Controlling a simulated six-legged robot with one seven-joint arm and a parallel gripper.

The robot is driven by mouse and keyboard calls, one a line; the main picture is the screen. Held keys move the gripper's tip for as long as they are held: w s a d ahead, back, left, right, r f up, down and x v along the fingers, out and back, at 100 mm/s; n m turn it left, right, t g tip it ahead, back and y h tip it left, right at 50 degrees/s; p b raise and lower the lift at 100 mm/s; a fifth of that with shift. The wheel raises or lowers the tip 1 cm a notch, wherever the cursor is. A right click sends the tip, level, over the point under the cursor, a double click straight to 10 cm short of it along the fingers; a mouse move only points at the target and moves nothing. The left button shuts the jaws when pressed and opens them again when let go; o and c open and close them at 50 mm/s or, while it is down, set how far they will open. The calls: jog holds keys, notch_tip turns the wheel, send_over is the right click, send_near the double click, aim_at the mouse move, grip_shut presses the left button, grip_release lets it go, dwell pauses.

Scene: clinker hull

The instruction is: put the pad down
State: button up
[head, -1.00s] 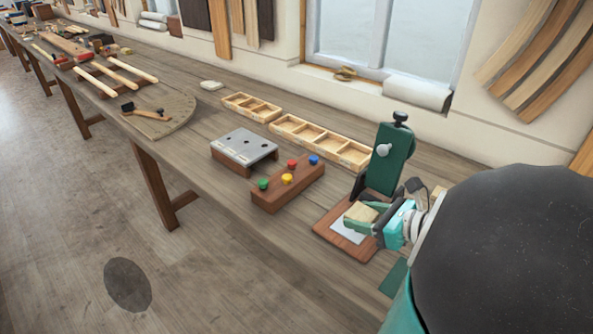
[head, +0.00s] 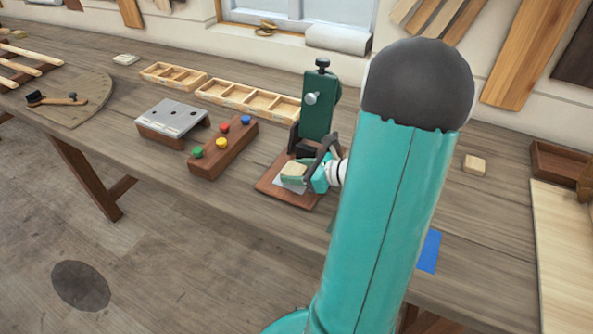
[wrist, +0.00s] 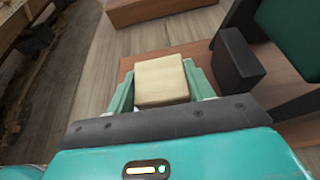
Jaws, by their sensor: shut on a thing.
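The pad is a pale yellow-beige block. In the wrist view the pad (wrist: 160,80) sits between the green fingers of my gripper (wrist: 158,85), which are shut on it. In the head view my gripper (head: 305,172) holds the pad (head: 294,170) over a brown wooden base board (head: 272,182) with a light grey plate (head: 289,186) on it. I cannot tell whether the pad touches the plate. The dark green press-like stand (head: 318,108) rises just behind my gripper. My teal arm hides the bench to the right of the board.
A wooden block with coloured knobs (head: 222,150) and a metal-topped stand with holes (head: 174,121) are left of the board. Divided wooden trays (head: 247,99) lie behind. A similar pale block (head: 475,163) and a blue sheet (head: 429,251) lie right of my arm.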

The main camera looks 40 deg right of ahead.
jog(key=shift+f, duration=0.15)
jog(key=o, duration=1)
jog(key=shift+c, duration=0.2)
